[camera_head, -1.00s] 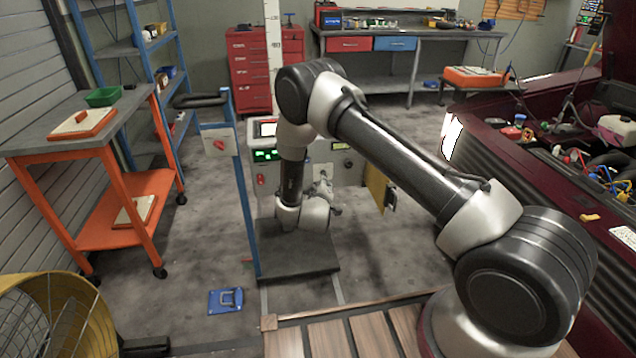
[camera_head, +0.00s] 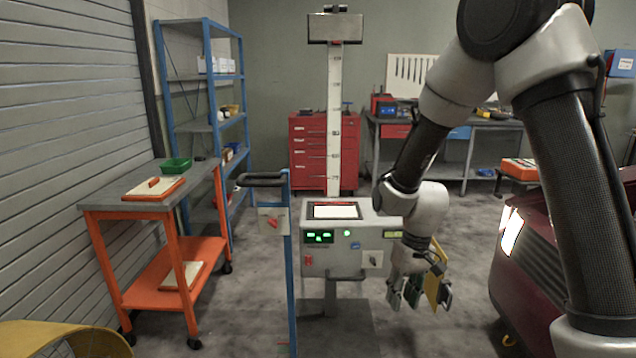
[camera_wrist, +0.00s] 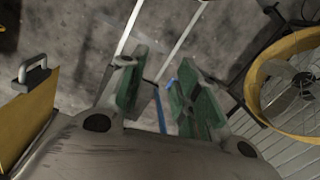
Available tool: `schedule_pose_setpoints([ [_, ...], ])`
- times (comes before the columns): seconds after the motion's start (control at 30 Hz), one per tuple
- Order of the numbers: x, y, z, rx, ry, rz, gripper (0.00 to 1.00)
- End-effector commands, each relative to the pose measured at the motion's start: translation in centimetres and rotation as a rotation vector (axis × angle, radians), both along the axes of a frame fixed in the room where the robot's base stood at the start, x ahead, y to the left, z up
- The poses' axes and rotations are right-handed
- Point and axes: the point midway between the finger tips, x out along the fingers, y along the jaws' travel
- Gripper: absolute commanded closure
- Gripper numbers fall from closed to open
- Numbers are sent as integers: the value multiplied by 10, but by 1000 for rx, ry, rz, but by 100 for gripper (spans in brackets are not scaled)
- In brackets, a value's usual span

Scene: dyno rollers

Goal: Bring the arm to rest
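My arm rises from the lower right of the head view, bends at an elbow near the top edge, and comes down in front of the console's right side. My gripper (camera_head: 403,297) hangs there, pointing down, beside a yellow panel (camera_head: 437,285). In the wrist view my gripper (camera_wrist: 160,88) shows two green-padded fingers apart, with only floor and blurred background between them. The yellow panel with a grey handle (camera_wrist: 33,75) stands at the left there. I cannot tell whether the gripper touches it.
The grey console (camera_head: 345,245) with lit displays stands left of my gripper, next to a blue post (camera_head: 291,260). An orange cart (camera_head: 150,213) is at left. A yellow fan (camera_head: 60,340) is at lower left, a dark red car (camera_head: 545,270) at right.

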Motion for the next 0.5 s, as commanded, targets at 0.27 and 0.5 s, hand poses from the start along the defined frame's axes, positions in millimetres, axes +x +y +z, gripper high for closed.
schedule_pose_setpoints([
  [0.27,-89,-79,127,-55,26,-63,68],
  [0.5,-155,-131,193,-84,-114,-127,68],
])
